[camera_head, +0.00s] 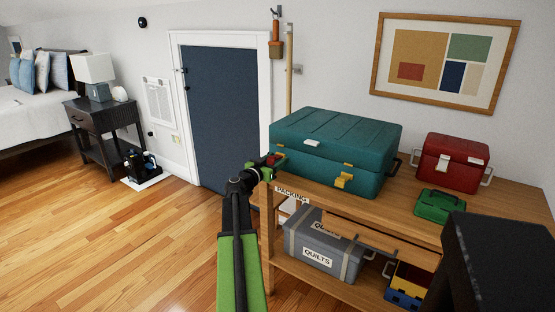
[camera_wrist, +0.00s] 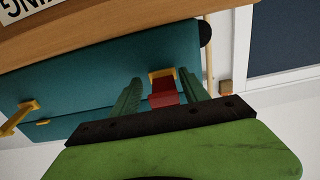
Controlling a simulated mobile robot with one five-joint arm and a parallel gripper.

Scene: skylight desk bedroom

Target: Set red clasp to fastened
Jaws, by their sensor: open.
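The red clasp (camera_wrist: 164,99) sits at a yellow catch (camera_wrist: 161,74) on the front of the teal case (camera_head: 335,145). It shows in the wrist view between the two green fingers of my gripper (camera_wrist: 159,80). The fingers are apart, one on each side of the clasp; I cannot tell whether they touch it. In the head view my gripper (camera_head: 268,163) is at the case's left front corner, partly covering the clasp. A yellow clasp (camera_head: 344,181) is farther right on the case front. Whether the red clasp is fastened is hard to tell.
The case stands on a wooden bench (camera_head: 400,205). A red box (camera_head: 450,165) and a small green box (camera_head: 435,206) stand to its right. A grey quilts bin (camera_head: 318,245) is on the shelf below. Open floor (camera_head: 130,240) lies to the left.

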